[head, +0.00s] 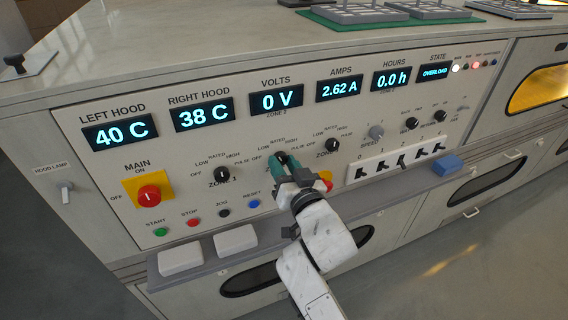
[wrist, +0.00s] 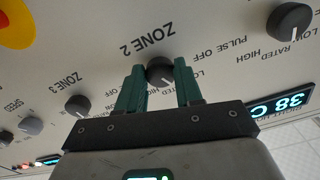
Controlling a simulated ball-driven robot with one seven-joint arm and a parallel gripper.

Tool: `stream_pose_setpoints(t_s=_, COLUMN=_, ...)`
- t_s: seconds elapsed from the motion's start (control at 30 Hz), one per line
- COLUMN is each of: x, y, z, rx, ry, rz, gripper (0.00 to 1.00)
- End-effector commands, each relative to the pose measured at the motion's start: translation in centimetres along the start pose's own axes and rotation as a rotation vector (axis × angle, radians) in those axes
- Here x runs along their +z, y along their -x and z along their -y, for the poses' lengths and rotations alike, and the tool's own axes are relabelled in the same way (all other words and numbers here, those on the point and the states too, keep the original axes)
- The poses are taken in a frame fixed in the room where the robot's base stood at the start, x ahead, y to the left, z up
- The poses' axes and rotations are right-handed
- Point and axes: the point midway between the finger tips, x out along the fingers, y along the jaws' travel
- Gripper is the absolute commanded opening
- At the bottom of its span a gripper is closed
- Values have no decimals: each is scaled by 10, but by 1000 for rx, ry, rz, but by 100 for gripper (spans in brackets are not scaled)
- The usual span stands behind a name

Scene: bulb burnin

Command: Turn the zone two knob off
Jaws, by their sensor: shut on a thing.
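The zone two knob (wrist: 160,68) is a round black knob with a white pointer line, directly above the ZONE 2 label as the panel stands. The wrist view shows the panel upside down. My gripper (wrist: 158,74) has its two green fingers on either side of this knob and is shut on it. In the head view my gripper (head: 280,160) reaches up to the panel from below and covers most of the knob and its label. The pointer's exact setting is hard to read, since the fingers hide part of the scale.
The zone 1 knob (head: 221,173) is to the left and the zone 3 knob (head: 332,145) to the right. A red main switch (head: 149,195) is farther left. A shelf with white pads (head: 236,241) juts out below. The state display (head: 434,72) reads OVERLOAD.

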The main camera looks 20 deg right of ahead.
Motion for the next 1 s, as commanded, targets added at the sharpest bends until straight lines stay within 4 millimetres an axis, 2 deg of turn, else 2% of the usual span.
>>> stream_pose_setpoints(t_s=0.6, x=-1, y=0, z=-2, rx=1, ry=582, rz=2, gripper=5)
stream_pose_setpoints(t_s=1.0, x=-1, y=0, z=-2, rx=1, ry=856, rz=3, gripper=5)
